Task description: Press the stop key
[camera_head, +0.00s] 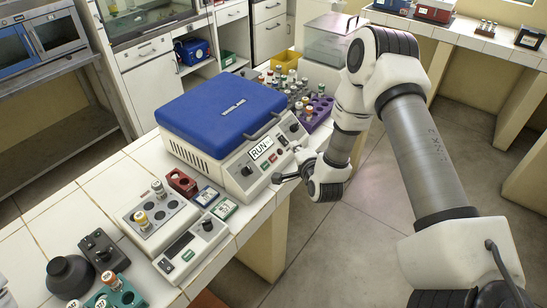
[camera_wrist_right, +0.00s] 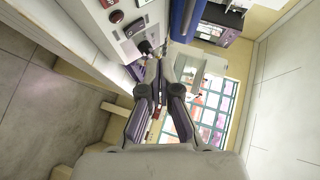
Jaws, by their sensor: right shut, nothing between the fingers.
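The blue-lidded benchtop machine (camera_head: 222,108) stands on the tiled bench, lid down. Its sloped front panel has a display reading RUN (camera_head: 262,148), small keys beside it and dark knobs. Which key is the stop key is not legible. A red round part (camera_wrist_right: 116,16) shows on the panel there. Contact cannot be told. My left gripper is not in view.
A purple rack (camera_head: 318,113) and several capped vials stand behind the machine on the right. A white block with vials (camera_head: 157,215), a grey device with a display (camera_head: 190,250) and a teal rack (camera_head: 118,296) are in front. Open floor lies right of the bench.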

